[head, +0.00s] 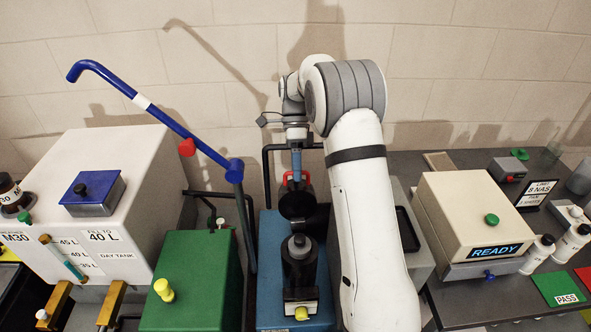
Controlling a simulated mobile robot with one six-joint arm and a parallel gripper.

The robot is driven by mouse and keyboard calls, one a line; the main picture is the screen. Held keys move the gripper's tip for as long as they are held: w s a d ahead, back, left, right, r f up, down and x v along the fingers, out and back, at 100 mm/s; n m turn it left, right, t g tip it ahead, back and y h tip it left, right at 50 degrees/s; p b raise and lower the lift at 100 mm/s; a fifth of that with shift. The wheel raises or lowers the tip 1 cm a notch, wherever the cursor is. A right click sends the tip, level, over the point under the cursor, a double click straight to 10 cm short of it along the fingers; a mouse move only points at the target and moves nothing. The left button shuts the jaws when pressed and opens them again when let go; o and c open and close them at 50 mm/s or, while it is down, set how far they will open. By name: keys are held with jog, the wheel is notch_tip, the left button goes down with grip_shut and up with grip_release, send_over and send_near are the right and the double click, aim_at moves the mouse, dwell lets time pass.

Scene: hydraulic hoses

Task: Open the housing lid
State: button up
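My gripper (296,176) points down at the back of the blue unit (267,262). Its tips are at a red part (305,177) just above a dark round piece (297,204), which looks like a housing lid, though I cannot be sure. The tips are small and partly covered, so I cannot tell whether they are open, shut or touching it. A black cylinder (300,268) with a grey knob on top stands upright in front, on the blue unit. My arm hides the area to the right of it.
Left are a green box (196,280) with a yellow knob, and a white day tank (118,180) with a blue-lidded box (92,190). A blue pole (190,137) leans above them. Right, a bench holds a cream device (478,215) reading READY, and bottles (571,243).

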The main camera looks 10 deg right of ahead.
jog(key=shift+w+r, duration=0.1)
jog(key=shift+r, duration=0.05)
jog(key=b+v, duration=0.1)
jog(key=v, duration=0.6)
jog(key=shift+r, duration=0.2)
jog(key=shift+w+b, duration=0.1)
jog(key=shift+b, duration=0.2)
notch_tip(320, 180, up, 3)
jog(key=n+t+b, duration=0.2)
jog(key=n+t, duration=0.1)
jog(key=n, duration=0.2)
send_over(303, 186)
jog(key=s+n+t+b, duration=0.2)
jog(key=s+n, duration=0.2)
jog(key=s, duration=0.4)
jog(key=s+d+f+n+t+b, duration=0.1)
jog(key=s+f+n+t, duration=0.2)
jog(key=s, duration=0.5)
jog(key=s+d+f+n+t+h+b, duration=0.1)
jog(key=s+f+n+t+b, duration=0.1)
jog(key=s+f+n, duration=0.3)
jog(key=s+n, duration=0.2)
jog(key=s, duration=0.1)
jog(key=shift+t, duration=0.4)
